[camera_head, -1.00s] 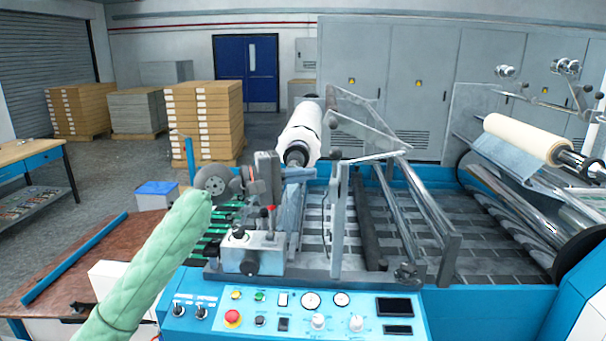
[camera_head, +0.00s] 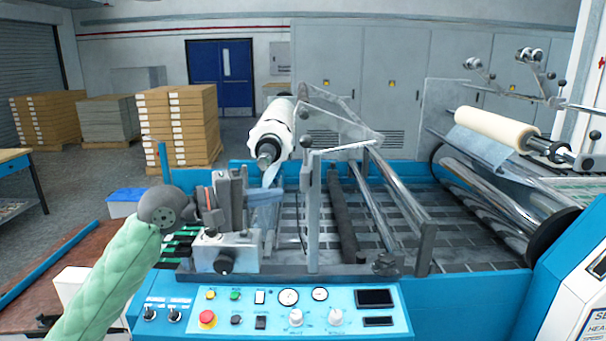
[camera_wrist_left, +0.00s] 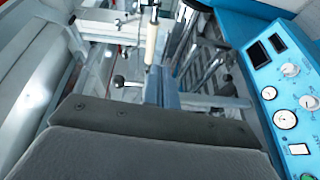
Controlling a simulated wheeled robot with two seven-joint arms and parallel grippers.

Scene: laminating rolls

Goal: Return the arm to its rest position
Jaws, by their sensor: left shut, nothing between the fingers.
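My left arm in its green quilted sleeve comes in from the left in the head view. My left gripper (camera_head: 232,198) is shut and empty, in front of the machine's left side. It overlaps the small grey block with a black knob (camera_head: 224,256) in the picture; whether it touches it I cannot tell. In the left wrist view the dark gripper body (camera_wrist_left: 150,125) fills the lower part, with machine rollers and bars beyond it. My right gripper does not show.
The control panel (camera_head: 275,311) with buttons and dials is just in front. A white film roll (camera_head: 271,132) stands behind the gripper, and a cream roll (camera_head: 500,130) is at right. A brown table (camera_head: 40,262) is at left. Carton stacks (camera_head: 180,130) stand farther back.

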